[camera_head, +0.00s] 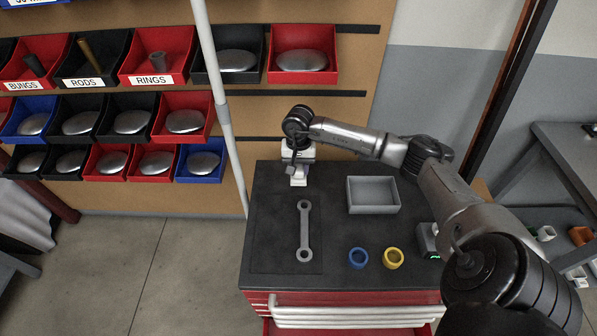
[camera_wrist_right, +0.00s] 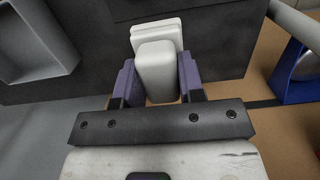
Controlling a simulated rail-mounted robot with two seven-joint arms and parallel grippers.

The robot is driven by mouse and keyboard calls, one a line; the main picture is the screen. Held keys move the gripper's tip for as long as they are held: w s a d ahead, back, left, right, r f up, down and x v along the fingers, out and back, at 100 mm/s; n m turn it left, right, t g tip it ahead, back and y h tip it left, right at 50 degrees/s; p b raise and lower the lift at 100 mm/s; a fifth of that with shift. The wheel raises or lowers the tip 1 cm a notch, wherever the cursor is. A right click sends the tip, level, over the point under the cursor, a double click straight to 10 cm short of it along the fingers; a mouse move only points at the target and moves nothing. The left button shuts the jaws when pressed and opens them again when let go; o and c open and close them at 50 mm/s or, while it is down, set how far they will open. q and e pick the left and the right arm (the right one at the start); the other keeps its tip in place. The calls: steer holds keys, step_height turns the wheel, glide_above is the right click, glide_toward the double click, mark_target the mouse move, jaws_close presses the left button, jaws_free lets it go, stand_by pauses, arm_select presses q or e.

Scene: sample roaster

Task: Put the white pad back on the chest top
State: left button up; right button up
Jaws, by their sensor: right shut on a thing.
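The white pad (camera_head: 298,181) is at the back left of the dark chest top (camera_head: 345,228). My right gripper (camera_head: 299,167) reaches down over it from the back edge. In the right wrist view the white pad (camera_wrist_right: 157,68) sits between the two purple fingers of my right gripper (camera_wrist_right: 158,88), which is shut on it. The pad's far end sticks out past the fingertips over the dark surface. I cannot tell whether the pad touches the chest top. My left gripper is not in view.
A grey wrench (camera_head: 304,232) lies in front of the pad. A grey tray (camera_head: 374,209), a blue ring (camera_head: 358,258) and a yellow ring (camera_head: 393,258) are to the right. Shelves of bins (camera_head: 185,125) hang behind, and a pale post (camera_head: 228,130) stands left of the gripper.

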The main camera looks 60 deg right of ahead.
steer(key=w+d+f, duration=0.1)
steer(key=d, duration=0.1)
steer(key=w+d+f+b, duration=0.1)
steer(key=f, duration=0.1)
steer(key=shift+w+d, duration=0.1)
steer(key=shift+d, duration=0.3)
step_height(320, 180, down, 4)
steer(key=shift+r+b, duration=0.25)
steer(key=shift+b, duration=0.35)
steer(key=shift+w+d+f, duration=0.1)
steer(key=shift+f, duration=0.2)
steer(key=shift+d, duration=0.1)
steer(key=shift+w+r, duration=0.1)
